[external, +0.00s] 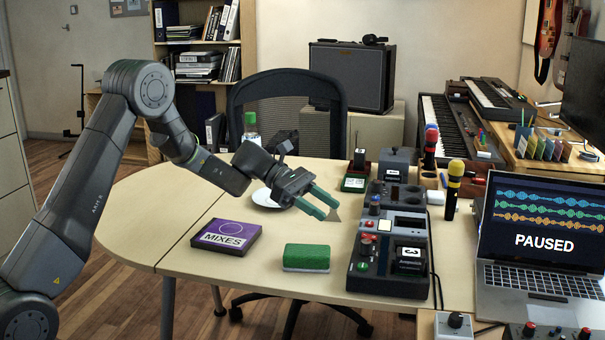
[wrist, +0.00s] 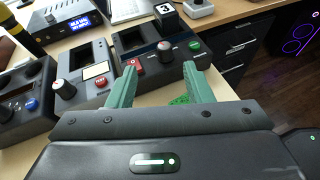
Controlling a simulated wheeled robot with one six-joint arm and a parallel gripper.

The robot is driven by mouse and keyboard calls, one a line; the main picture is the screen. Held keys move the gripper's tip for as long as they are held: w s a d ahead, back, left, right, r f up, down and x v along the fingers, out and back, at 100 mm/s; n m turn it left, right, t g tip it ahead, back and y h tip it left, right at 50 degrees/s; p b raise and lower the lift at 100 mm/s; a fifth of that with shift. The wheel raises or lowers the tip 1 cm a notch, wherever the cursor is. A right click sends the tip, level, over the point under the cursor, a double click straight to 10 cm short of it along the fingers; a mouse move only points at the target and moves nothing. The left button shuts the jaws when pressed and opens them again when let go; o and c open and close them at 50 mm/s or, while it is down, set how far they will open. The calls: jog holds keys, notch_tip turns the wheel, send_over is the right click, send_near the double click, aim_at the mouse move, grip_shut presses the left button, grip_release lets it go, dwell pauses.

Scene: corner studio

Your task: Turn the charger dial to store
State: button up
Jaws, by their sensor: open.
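A row of dark charger-like units (external: 415,225) stands on the table right of my gripper. In the wrist view, the right unit carries a dial (wrist: 165,50) with a pale cap, a red switch (wrist: 132,66) and a green button (wrist: 195,46). The middle unit has another dial (wrist: 65,90) beside a red button. I cannot read the dial markings, nor tell which unit is the charger the task means. My gripper (external: 324,207) is open and empty, its green fingers apart above the table left of the units. It points toward the right unit in the wrist view (wrist: 161,72).
A green block (external: 306,258) and a purple MIXES box (external: 226,237) lie on the table at the front. Microphones (external: 453,188) and a laptop (external: 535,240) stand to the right.

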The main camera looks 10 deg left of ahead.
aim_at(366, 241)
jog(key=shift+n+t, duration=0.5)
jog(key=x, duration=0.4)
jog(key=s+x, duration=0.1)
jog(key=x, duration=0.3)
jog(key=f+x, duration=0.1)
jog(key=x, duration=0.3)
jog(key=shift+s+f+b, duration=0.15)
jog(key=shift+s+b, duration=0.2)
jog(key=c, duration=1)
